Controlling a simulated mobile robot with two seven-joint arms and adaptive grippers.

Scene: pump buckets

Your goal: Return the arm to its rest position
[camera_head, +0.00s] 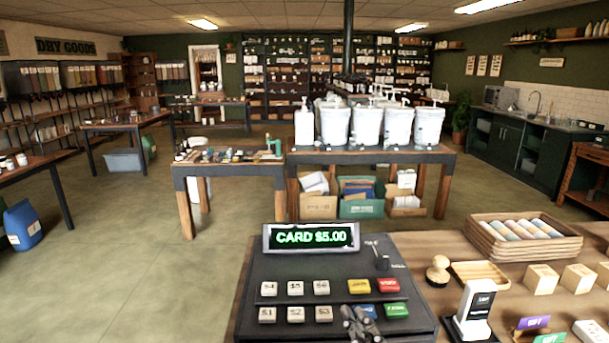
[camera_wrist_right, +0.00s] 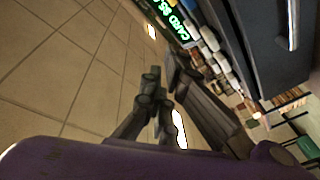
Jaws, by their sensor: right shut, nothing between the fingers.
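My right gripper (camera_head: 361,325) shows at the bottom of the head view, in front of the lower keys of the dark cash register (camera_head: 262,334). Its fingers are shut with nothing between them. In the right wrist view the gripper (camera_wrist_right: 160,95) is in the middle, with the register's green display (camera_wrist_right: 177,22) beyond its fingertips. Whether the fingers touch the keys cannot be told. The register display (camera_head: 311,237) reads "CARD $5.00". My left gripper is not in view.
Right of the register, the wooden counter holds a card terminal (camera_head: 473,309), a stamp (camera_head: 438,271), a stacked tray (camera_head: 524,254) and wooden blocks (camera_head: 541,279). Beyond stands a table (camera_head: 370,156) with white pump buckets (camera_head: 366,125).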

